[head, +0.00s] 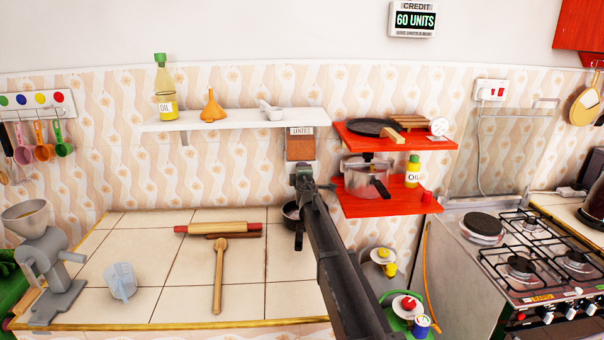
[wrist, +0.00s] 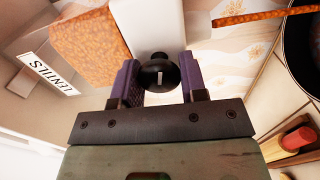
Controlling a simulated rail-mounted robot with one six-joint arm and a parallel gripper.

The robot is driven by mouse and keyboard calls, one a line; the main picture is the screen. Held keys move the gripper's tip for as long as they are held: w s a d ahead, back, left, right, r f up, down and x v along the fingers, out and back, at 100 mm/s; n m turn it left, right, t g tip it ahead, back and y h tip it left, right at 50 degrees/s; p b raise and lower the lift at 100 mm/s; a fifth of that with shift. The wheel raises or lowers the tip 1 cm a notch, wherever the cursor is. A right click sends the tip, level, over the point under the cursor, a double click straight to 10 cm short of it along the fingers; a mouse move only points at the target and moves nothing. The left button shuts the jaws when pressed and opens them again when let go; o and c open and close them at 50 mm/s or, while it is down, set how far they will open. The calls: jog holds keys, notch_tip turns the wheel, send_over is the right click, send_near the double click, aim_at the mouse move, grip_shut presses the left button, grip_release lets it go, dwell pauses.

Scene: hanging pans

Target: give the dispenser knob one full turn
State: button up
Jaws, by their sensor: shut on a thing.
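The lentils dispenser (head: 300,145) hangs on the tiled wall under the right end of the white shelf. Its label and orange-brown lentil window (wrist: 90,45) show at the upper left of the wrist view. The black dispenser knob (wrist: 158,73) has a pale mark on its face and sits between my two finger pads. My gripper (wrist: 159,84) is shut on the knob. In the head view my gripper (head: 303,172) is just below the dispenser, and my arm hides the knob there.
A dark bowl (head: 291,212) stands on the counter below the dispenser, partly hidden by my arm. Red shelves (head: 375,205) with a pot and an oil bottle are close on the right. A rolling pin (head: 215,229) and a wooden spoon (head: 219,275) lie on the counter.

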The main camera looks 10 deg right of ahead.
jog(key=m, duration=0.8)
jog(key=shift+m, duration=0.3)
dwell(0.4)
jog(key=o, duration=0.9)
jog(key=shift+r, duration=0.1)
jog(key=shift+s, duration=0.1)
jog(key=s, duration=1)
jog(key=shift+s+a, duration=0.35)
